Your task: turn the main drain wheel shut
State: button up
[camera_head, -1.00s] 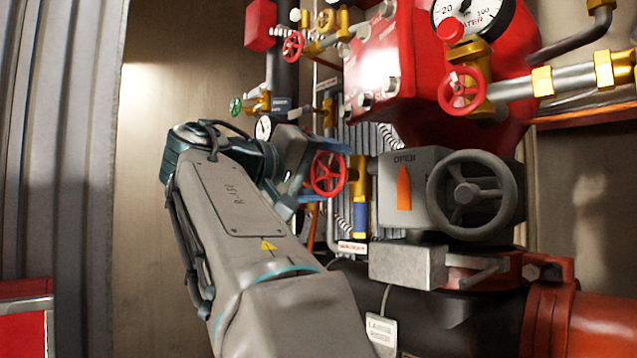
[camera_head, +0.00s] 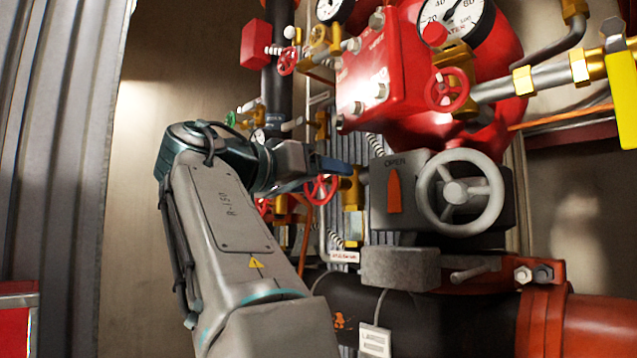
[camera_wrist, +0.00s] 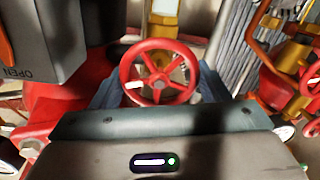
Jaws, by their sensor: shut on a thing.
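A red spoked handwheel (camera_head: 321,189), which I take for the main drain wheel, sits on a brass valve (camera_head: 352,205) left of the grey actuator box. My gripper (camera_head: 328,167) reaches it from the left, its blue-grey fingers across the wheel's upper part, which they hide. In the wrist view the wheel (camera_wrist: 159,82) stands between the two fingers of my gripper (camera_wrist: 157,92), one at each side of the rim. The gripper is shut on the wheel. The exact finger contact is hard to see.
A grey box marked OPEN, with an orange pointer and a large grey handwheel (camera_head: 460,192), stands close at right. A red handwheel (camera_head: 446,89) is above it. A black pipe (camera_head: 420,310) runs below. Bare wall (camera_head: 150,180) lies to the left.

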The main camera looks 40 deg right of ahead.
dwell(0.4)
jog(key=o, duration=1)
jog(key=shift+a, duration=0.1)
jog(key=a, duration=0.9)
jog(key=s+a+p, duration=0.1)
jog(key=a, duration=0.3)
jog(key=shift+a, duration=0.35)
